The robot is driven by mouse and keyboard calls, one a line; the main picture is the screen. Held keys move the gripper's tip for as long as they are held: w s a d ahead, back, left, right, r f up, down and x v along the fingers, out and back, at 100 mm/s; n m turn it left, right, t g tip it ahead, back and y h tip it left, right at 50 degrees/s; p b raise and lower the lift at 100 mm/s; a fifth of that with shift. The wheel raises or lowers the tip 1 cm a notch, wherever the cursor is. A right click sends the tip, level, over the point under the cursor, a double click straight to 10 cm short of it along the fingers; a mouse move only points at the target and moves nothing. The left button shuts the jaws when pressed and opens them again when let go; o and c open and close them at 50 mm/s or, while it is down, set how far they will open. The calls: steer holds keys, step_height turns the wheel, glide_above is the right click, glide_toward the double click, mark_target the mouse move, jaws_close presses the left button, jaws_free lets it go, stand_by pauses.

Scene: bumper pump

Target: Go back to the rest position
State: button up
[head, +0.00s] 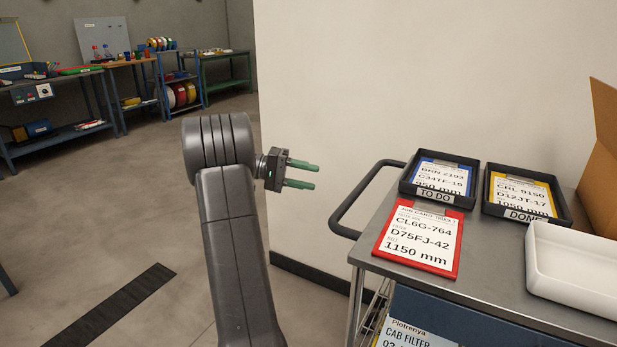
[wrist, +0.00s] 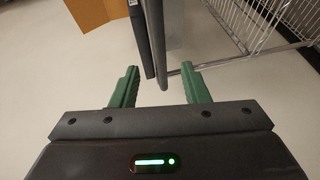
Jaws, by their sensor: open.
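My gripper (head: 301,175) is at the end of my raised dark grey arm, left of the cart in the head view. Its two green fingers are apart with nothing between them, and they point right, toward the cart. The wrist view also shows my gripper (wrist: 160,85) open and empty. Beyond the fingers there, a dark bar and a wire basket (wrist: 262,22) show above the pale floor. The fingers appear clear of the cart's handle (head: 345,215).
The cart top (head: 475,265) bears a red-framed card (head: 455,270), a TO DO tray (head: 408,190), a DONE tray (head: 565,215) and a white bin (head: 575,270). A pale wall (head: 340,80) stands behind. Workbenches (head: 60,135) are far left. The floor (head: 100,220) between is open.

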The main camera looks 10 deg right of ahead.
mark_target(360, 184)
steer(key=b+x, duration=0.2)
steer(key=x, duration=1.2)
steer(key=shift+s+d, duration=0.1)
steer(key=shift+s, duration=0.1)
